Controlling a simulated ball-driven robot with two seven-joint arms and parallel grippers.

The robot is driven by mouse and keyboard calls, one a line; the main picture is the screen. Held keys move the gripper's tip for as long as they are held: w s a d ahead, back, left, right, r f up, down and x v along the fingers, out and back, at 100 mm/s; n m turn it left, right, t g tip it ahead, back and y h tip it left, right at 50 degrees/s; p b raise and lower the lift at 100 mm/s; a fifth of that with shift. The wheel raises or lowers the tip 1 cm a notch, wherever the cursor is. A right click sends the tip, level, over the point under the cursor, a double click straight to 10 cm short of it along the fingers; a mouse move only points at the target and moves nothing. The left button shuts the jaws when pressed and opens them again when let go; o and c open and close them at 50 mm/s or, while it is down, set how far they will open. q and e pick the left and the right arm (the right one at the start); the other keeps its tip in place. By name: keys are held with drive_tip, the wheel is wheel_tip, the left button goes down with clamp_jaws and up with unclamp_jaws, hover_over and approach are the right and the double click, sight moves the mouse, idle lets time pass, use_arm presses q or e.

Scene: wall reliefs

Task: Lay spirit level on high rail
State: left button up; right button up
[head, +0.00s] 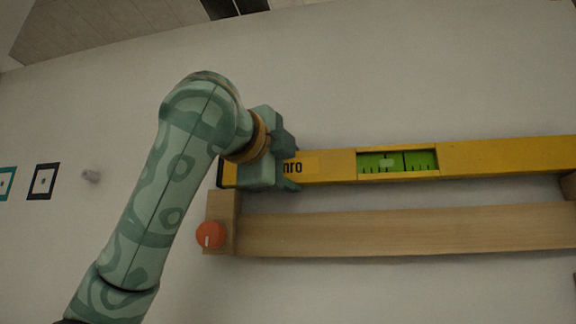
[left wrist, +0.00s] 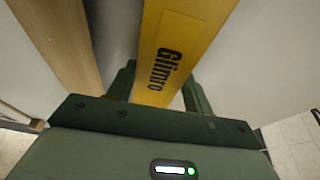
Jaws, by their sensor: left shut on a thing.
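The spirit level (head: 505,157) is a long yellow bar with a green vial window and dark lettering. It also shows in the left wrist view (left wrist: 185,45). The high rail (head: 400,230) is a wooden board on the wall, with raised wooden end blocks. The level spans above the rail, nearly parallel to it, with a gap along the middle. I cannot tell whether it touches the end blocks. My left gripper (head: 288,163) is shut on the level's left end, with a finger on either side in the left wrist view. My right gripper is not in view.
A round orange knob (head: 210,235) sits at the rail's left end. Two small framed squares, including a black-edged one (head: 43,181), and a small grey stub (head: 91,176) are on the wall farther left. The wall above the level is mostly bare.

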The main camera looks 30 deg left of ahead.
use_arm(q)
drive_tip(key=shift+f+b, duration=0.25)
drive_tip(key=shift+b, duration=0.05)
idle(0.4)
drive_tip(key=o, duration=1.1)
drive_tip(key=shift+c, duration=0.2)
drive_tip(key=shift+f, duration=0.1)
